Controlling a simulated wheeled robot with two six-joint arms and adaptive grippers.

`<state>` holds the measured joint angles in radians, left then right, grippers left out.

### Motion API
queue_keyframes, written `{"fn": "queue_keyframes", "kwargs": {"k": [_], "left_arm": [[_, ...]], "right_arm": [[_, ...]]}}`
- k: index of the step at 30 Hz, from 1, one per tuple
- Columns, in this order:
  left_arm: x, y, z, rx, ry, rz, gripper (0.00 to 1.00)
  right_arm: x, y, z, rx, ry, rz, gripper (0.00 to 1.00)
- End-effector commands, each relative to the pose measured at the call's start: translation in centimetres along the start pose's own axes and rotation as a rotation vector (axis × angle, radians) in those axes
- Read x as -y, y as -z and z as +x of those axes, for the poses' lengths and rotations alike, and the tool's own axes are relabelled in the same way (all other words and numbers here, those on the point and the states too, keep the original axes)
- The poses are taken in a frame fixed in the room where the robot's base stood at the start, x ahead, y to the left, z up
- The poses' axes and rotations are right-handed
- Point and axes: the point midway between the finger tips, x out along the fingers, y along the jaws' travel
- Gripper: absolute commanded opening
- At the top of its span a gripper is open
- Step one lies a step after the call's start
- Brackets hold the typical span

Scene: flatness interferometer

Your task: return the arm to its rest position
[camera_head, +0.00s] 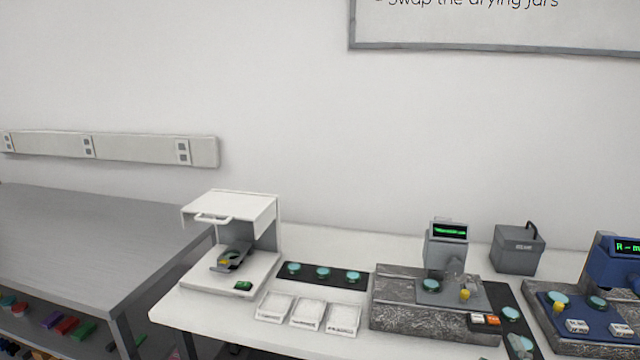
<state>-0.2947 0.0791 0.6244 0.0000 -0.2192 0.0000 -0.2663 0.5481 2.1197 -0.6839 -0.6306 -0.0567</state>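Neither of my arms nor grippers shows in the head view. A white instrument with a raised lid and handle (232,204) stands at the left of the white table (190,318). A dark fixture with a yellow part (232,258) sits inside it, and a small green display (243,286) is on its base. A grey instrument with a green-lit screen (447,236) stands on a speckled stone base (400,311) right of centre. A round teal disc (431,285) lies on its grey plate.
A dark strip (307,272) holds three teal discs. Three white trays (308,313) lie in front. A grey box (518,252) stands behind, and a blue instrument (612,262) at the right edge. A grey bench (90,235) stands left, with coloured items on its lower shelf.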

Motion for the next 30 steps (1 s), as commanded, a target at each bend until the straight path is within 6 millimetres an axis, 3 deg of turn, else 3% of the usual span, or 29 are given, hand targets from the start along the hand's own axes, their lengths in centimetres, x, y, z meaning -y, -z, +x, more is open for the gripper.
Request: {"fn": "queue_keyframes", "kwargs": {"k": [5,11,14,20,23,25,27,29,30], "left_arm": [[0.0,-0.4,0.0,0.007,0.000,0.000,0.00],[0.0,-0.4,0.0,0.007,0.000,0.000,0.00],[0.0,-0.4,0.0,0.007,0.000,0.000,0.00],[0.0,-0.6,0.0,0.011,0.001,0.001,0.00],[0.1,-0.7,0.0,0.012,0.001,0.001,0.00],[0.1,-0.7,0.0,0.012,0.001,0.001,0.00],[0.1,-0.7,0.0,0.012,0.001,0.001,0.00],[0.1,-0.7,0.0,0.012,0.001,0.001,0.00],[0.1,-0.7,0.0,0.012,0.001,0.001,0.00]], "right_arm": [[3.0,-1.1,0.8,0.010,0.071,0.027,0.54],[7.3,-3.8,1.1,0.060,0.168,0.071,0.54],[10.6,-6.0,0.7,0.106,0.237,0.109,0.54],[19.7,-11.8,-2.1,0.254,0.417,0.230,0.54],[25.8,-15.4,-5.7,0.372,0.529,0.322,0.54],[30.9,-17.9,-9.8,0.482,0.619,0.403,0.54],[36.1,-20.1,-15.4,0.613,0.711,0.491,0.54],[40.1,-21.2,-20.9,0.729,0.782,0.562,0.54],[42.2,-21.6,-24.5,0.804,0.825,0.600,0.54]]}}
